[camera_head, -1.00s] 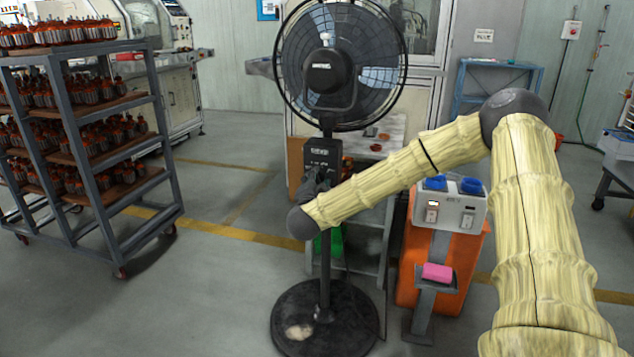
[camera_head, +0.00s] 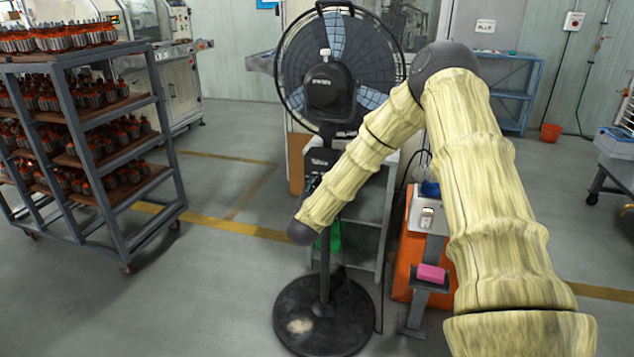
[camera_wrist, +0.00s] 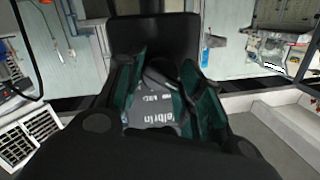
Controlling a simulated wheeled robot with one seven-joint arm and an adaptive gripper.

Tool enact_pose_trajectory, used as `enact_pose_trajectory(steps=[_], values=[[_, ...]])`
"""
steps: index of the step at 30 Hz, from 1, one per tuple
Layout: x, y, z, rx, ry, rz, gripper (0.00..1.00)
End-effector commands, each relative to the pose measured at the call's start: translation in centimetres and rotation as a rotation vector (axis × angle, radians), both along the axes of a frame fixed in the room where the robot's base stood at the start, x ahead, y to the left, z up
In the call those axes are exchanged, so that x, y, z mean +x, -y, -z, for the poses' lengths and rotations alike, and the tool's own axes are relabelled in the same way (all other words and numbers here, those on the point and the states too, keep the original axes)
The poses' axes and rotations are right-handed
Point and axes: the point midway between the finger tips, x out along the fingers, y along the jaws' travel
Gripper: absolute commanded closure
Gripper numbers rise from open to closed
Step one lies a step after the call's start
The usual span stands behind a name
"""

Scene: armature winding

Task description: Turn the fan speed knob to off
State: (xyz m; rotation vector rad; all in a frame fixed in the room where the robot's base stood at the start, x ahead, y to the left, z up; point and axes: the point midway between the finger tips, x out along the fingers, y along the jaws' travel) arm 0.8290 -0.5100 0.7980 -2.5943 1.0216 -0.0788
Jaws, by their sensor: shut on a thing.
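The black pedestal fan (camera_head: 330,85) stands upright, with its dark control box (camera_head: 320,160) on the pole below the fan head. My forearm hides part of the box. My gripper (camera_head: 312,187) is at the front of this box, small and dark in the head view. In the wrist view my gripper (camera_wrist: 160,85) has its dark green fingers close together against the grey, lettered box face (camera_wrist: 150,113). It is shut on the fan speed knob, of which only a dark shape shows between the fingers. The knob's pointer and setting cannot be made out.
The fan's round base (camera_head: 325,312) rests on the floor. A shelf trolley (camera_head: 100,150) with several armatures stands left. An orange stand (camera_head: 405,270) and a pink block (camera_head: 431,273) are right of the fan, close to my arm. Floor at front left is clear.

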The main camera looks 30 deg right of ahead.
Motion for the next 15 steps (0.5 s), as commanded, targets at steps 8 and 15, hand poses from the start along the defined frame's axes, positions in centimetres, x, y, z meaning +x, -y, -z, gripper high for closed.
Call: enact_pose_trajectory(steps=[8,15], values=[[-0.14,0.01,0.04,-0.078,-0.097,0.001,0.87],[-0.15,0.05,0.23,-0.106,-0.130,0.001,0.87]])
